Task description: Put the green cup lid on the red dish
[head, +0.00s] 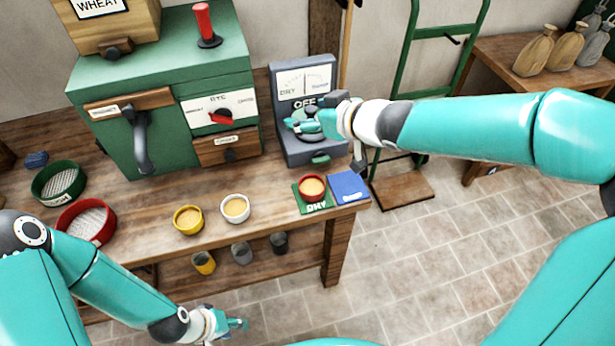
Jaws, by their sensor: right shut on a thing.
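The red dish (312,196) holds tan grain or meal and stands on the green DRY mat at the table's right end. My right gripper (304,124) is over the deck of the grey-blue meter, behind the dish. It is shut on what seems to be the green cup lid; the fingers largely hide it, and a dark round part shows beneath them. I cannot tell whether the lid is raised or still touches the meter. My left gripper (232,325) is low in front of the table, away from the objects; its finger opening is unclear.
A blue mat (349,187) lies right of the dish. A white dish (235,220) and a yellow dish (189,231) stand to the left. The meter (305,75) stands beside the green mill (165,75). Sieves (60,183) are at the far left.

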